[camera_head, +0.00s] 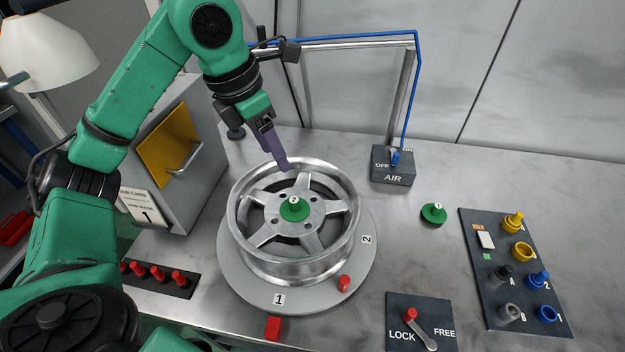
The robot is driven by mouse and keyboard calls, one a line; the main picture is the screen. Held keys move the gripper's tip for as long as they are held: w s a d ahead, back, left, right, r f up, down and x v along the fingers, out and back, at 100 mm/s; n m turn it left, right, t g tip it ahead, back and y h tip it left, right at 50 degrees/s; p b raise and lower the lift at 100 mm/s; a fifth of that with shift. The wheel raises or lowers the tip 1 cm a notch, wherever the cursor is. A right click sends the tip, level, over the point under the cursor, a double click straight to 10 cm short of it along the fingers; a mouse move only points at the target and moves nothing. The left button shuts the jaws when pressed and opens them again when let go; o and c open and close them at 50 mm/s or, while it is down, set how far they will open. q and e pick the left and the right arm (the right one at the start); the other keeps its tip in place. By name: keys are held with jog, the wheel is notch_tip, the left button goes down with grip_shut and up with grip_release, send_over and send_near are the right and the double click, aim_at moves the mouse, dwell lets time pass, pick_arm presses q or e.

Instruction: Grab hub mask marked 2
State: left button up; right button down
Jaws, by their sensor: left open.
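The green hub mask marked 2 (294,209) sits on the centre of the silver wheel (262,248). The wheel lies flat on a round grey turntable (240,285) with labels 1 and 2 on its rim. Another green hub mask (433,214), which looks marked 1, lies on the table to the right of the wheel. My left gripper (286,167) comes in from the upper left, with its purple fingers over the far rim of the wheel. It is open and holds nothing, and it is apart from the mask marked 2. My right gripper is not in view.
An AIR switch box (392,167) stands behind right. A LOCK/FREE lever plate (419,322) is at the front. A dark board (510,270) with coloured knobs lies at right. A grey cabinet (196,165) and a rack of red pegs (160,279) are at left.

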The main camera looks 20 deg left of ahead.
pick_arm(q)
jog(key=p, duration=0.1)
send_near(293, 200)
jog(key=f, duration=0.2)
jog(key=p+x, duration=0.1)
jog(key=x, duration=0.2)
jog(key=p+x, duration=0.1)
jog(key=x, duration=0.2)
jog(key=shift+w+d+f+p, duration=0.25)
jog(key=shift+w+p, duration=0.05)
jog(key=shift+p, duration=0.05)
jog(key=shift+f, duration=0.2)
jog(key=shift+c, duration=1)
grip_shut()
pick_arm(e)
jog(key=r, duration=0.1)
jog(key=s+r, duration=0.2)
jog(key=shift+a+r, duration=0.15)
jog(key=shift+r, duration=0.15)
